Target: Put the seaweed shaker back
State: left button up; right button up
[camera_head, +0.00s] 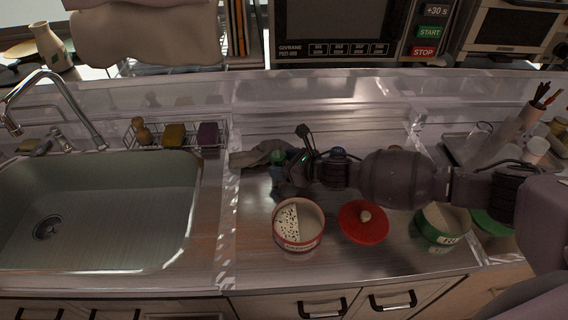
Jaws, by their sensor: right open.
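A small bottle with a green cap (277,158), which looks like the seaweed shaker, stands on the steel counter behind the red-rimmed bowl. My right gripper (290,160) reaches in from the right, its open fingers pointing left close to the bottle. I cannot tell whether the fingers are around it or only beside it, or whether they touch it. The gripper hides part of the bottle. My left gripper is not in view.
A bowl (299,232) with speckled white contents, a red lid (364,221) and a green bowl (443,228) stand in front of my right arm. A sink (100,215) is at left; a microwave (350,28) is at the back.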

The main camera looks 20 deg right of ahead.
jog(key=p+v, duration=0.1)
jog(key=v, duration=1.1)
jog(key=shift+r+p, duration=0.15)
jog(key=shift+p, duration=0.15)
